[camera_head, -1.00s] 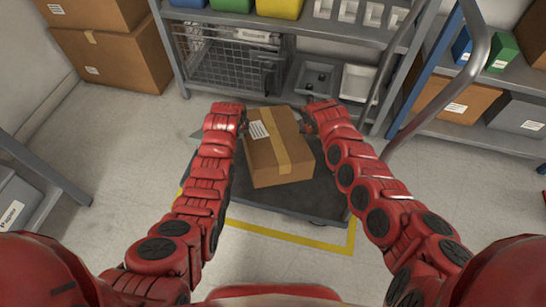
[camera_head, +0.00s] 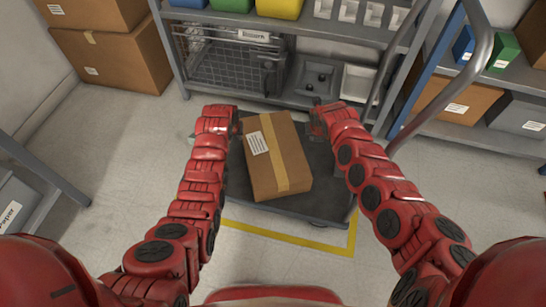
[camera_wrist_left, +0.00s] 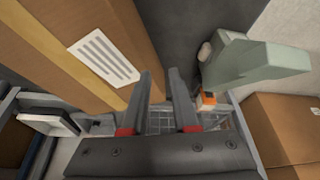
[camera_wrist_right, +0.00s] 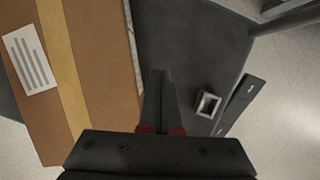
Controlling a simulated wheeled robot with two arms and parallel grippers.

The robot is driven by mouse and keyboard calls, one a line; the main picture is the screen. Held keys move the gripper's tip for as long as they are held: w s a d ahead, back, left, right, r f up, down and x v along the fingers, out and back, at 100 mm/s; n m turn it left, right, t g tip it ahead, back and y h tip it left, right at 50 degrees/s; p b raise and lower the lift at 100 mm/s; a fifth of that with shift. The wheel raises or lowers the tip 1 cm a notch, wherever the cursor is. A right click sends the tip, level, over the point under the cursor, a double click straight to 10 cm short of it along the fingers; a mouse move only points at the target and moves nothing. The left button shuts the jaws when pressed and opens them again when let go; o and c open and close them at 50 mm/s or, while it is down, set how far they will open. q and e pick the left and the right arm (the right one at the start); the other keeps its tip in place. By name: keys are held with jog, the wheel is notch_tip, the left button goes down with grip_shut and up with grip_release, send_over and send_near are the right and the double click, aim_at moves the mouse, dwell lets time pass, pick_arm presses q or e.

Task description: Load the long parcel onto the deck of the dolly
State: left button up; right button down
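The long parcel (camera_head: 275,158) is a brown carton with a tan tape strip and a white label. It lies over the dark deck of the dolly (camera_head: 315,202), slightly turned; its underside is hidden. My left gripper (camera_head: 238,124) is beside the parcel's far left corner. In the left wrist view its two fingers (camera_wrist_left: 160,95) are apart with nothing between them, and the parcel (camera_wrist_left: 75,30) is to their left. My right gripper (camera_head: 314,120) is off the parcel's far right side. In the right wrist view its fingers (camera_wrist_right: 158,95) look together and empty, over bare deck (camera_wrist_right: 185,45).
A grey shelf (camera_head: 300,98) with a wire basket (camera_head: 225,62) and bins stands behind the dolly. A curved grey handle tube (camera_head: 455,85) rises at the right. Cartons (camera_head: 120,55) are stacked back left.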

pick_arm(q)
jog(key=shift+a, duration=0.15)
pick_arm(e)
jog(key=shift+d, duration=0.1)
jog(key=c, duration=1.1)
grip_release()
jog(key=shift+d, duration=0.1)
pick_arm(q)
jog(key=v, duration=1.2)
pick_arm(e)
jog(key=shift+v, duration=5.95)
